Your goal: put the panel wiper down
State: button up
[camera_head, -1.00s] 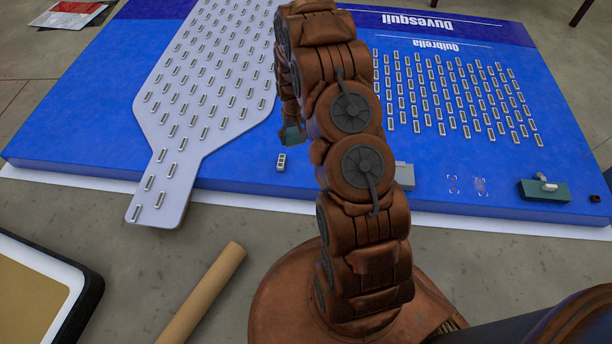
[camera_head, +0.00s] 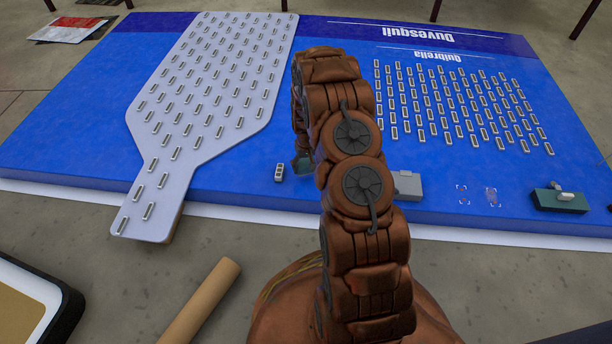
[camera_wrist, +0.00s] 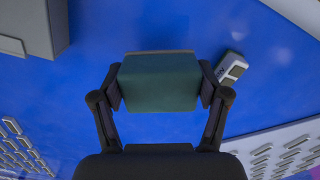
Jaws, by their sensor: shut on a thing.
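The panel wiper appears as a teal block (camera_wrist: 160,82) in the wrist view, with a thin brownish strip along its far edge. My gripper (camera_wrist: 160,88) is shut on it, one finger against each side. In the head view only a small teal part of the wiper (camera_head: 302,166) shows left of my arm, which hides the rest and most of the gripper. It is over the blue panel (camera_head: 240,190), close to the panel's front part. I cannot tell whether it touches the panel.
A small grey-white switch piece (camera_head: 279,172) lies just left of the wiper; it also shows in the wrist view (camera_wrist: 231,68). A grey box (camera_head: 408,185) stands right of my arm. A teal block with a grey top (camera_head: 560,200) sits farther right.

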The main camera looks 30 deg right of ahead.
aim_at(306, 173)
notch_tip(306, 173, down, 4)
jog(key=shift+f+b, duration=0.1)
jog(key=shift+b, duration=0.6)
jog(key=o, duration=1.1)
